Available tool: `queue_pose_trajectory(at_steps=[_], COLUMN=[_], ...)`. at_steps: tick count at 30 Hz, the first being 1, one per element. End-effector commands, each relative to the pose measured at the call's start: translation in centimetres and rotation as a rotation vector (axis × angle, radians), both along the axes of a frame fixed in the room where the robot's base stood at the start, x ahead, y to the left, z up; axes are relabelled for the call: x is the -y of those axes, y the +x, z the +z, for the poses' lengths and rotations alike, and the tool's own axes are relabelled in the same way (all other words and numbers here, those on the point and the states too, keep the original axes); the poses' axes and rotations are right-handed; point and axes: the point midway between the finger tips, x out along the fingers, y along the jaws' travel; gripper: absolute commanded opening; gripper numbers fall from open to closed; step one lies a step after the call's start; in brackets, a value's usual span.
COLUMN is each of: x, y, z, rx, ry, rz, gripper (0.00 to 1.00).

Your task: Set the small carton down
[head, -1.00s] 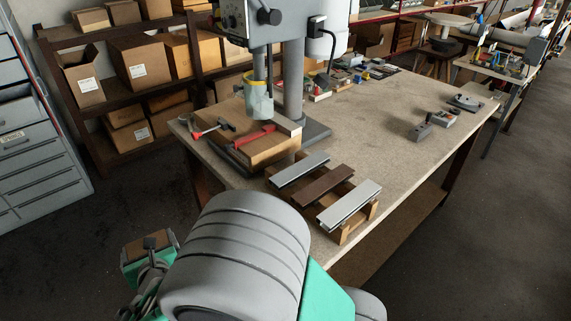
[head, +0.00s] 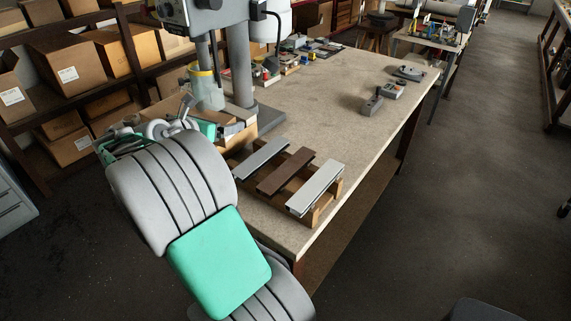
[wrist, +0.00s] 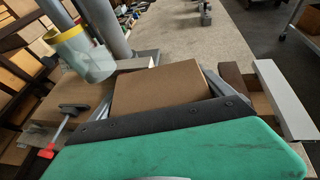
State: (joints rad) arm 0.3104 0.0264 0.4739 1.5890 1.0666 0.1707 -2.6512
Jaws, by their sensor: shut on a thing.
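The small carton (wrist: 155,88) is a plain brown box in the middle of the wrist view. My gripper (wrist: 158,85) is shut on it, with a grey finger along each side. In the wrist view the carton is in front of the drill press column, left of the shutter profiles. I cannot tell whether its underside touches anything. In the head view my gripper (head: 215,128) is by the drill press base, mostly behind my own arm, and the carton cannot be made out clearly there.
The drill press (head: 240,65) stands on the workbench (head: 335,110). Several shutter profiles (head: 285,172) lie on a wooden rack to the right. A red-handled clamp (wrist: 60,125) is left of my gripper. The bench middle is bare; small devices (head: 392,90) lie farther off.

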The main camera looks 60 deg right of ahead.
Motion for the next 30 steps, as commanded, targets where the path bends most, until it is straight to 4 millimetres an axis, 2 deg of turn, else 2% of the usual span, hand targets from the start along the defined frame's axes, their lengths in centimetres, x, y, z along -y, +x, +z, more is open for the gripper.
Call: queue_pose_trajectory(at_steps=[1,3,7,10,19,21,24,30], x=[2.0,3.8,5.6,6.7,12.2,12.9,13.9,15.0], y=[-1.7,-3.6,-5.6,-6.9,-13.2,-14.0,-15.0,-16.1], z=[0.5,1.2,1.7,1.4,-2.3,-4.3,-6.1,-8.0], rx=[0.003,0.002,0.001,-0.001,-0.004,-0.005,-0.003,-0.002], ry=[-0.002,-0.001,-0.001,-0.001,0.0,0.002,0.0,-0.001], rz=[-0.067,-0.137,-0.206,-0.218,-0.219,-0.217,-0.214,-0.213], gripper=[0.38,0.38,0.38,0.38,0.38,0.38,0.38,0.38])
